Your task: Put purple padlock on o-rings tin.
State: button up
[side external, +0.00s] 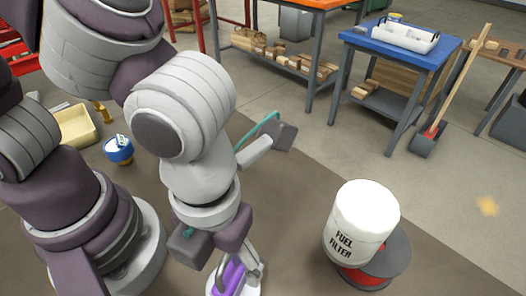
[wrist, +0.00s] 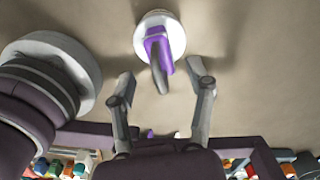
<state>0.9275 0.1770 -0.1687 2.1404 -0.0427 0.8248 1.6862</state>
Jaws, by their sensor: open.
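The purple padlock (wrist: 157,42) lies on top of a white round tin (wrist: 178,32) in the wrist view, with its dark shackle (wrist: 160,76) pointing toward my gripper. In the side view the padlock (side external: 229,277) shows at the bottom edge, partly hidden by my gripper, above the tin's white rim (side external: 257,291). No label is readable on the tin, so I cannot confirm it is the o-rings tin. My gripper (wrist: 161,80) is open, its fingers apart on either side of the shackle end. It also shows in the side view (side external: 240,272). I cannot tell whether either finger touches the padlock.
A white fuel filter (side external: 362,222) stands on a dark and red reel (side external: 385,262) to the right. A blue tin (side external: 118,150) and a yellow tray (side external: 76,128) sit at left. A blue-topped table (side external: 440,55) stands behind. Floor between gripper and filter is clear.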

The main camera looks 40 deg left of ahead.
notch_tip(320, 180, up, 7)
jog(key=shift+r, duration=0.1)
jog(key=w+a+r+n+t, duration=0.1)
jog(key=w+a+n+t, duration=0.1)
jog(key=a+n, duration=0.7)
jog(key=w+a+r+n+t, duration=0.1)
jog(key=w+a+n+t, duration=0.2)
jog(key=a+n, duration=0.6)
jog(key=w+n, duration=0.1)
jog(key=n, duration=1.2)
jog(key=shift+w+a+t, duration=0.25)
jog(key=shift+t, duration=0.05)
